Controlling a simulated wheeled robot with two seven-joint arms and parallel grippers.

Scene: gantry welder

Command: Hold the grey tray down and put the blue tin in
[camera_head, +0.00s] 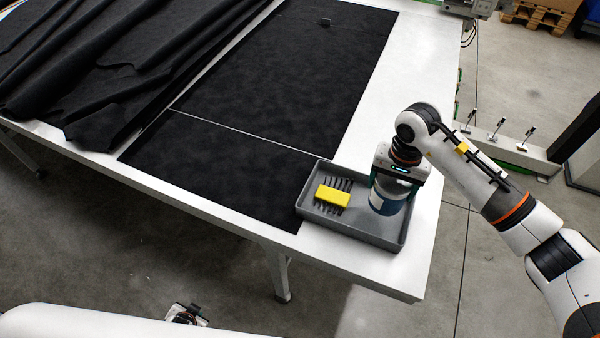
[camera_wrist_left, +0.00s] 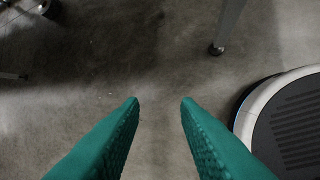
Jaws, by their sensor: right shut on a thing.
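The grey tray (camera_head: 346,231) lies on the front right corner of the white table. The blue tin (camera_head: 386,206) stands upright at the tray's right end, within its rim as seen from above. My right gripper (camera_head: 391,186) is shut on the tin from above. Whether the tin's base touches the tray floor is hidden. My left gripper (camera_wrist_left: 160,101) is open and empty, over the bare floor in the left wrist view, away from the tray.
A yellow block (camera_head: 332,196) with black bristle-like pieces lies in the tray's left part. A black mat (camera_head: 270,110) covers much of the white table (camera_head: 400,100). Dark folded fabric (camera_head: 110,70) lies at the left. A wooden pallet (camera_head: 540,15) stands at the back right.

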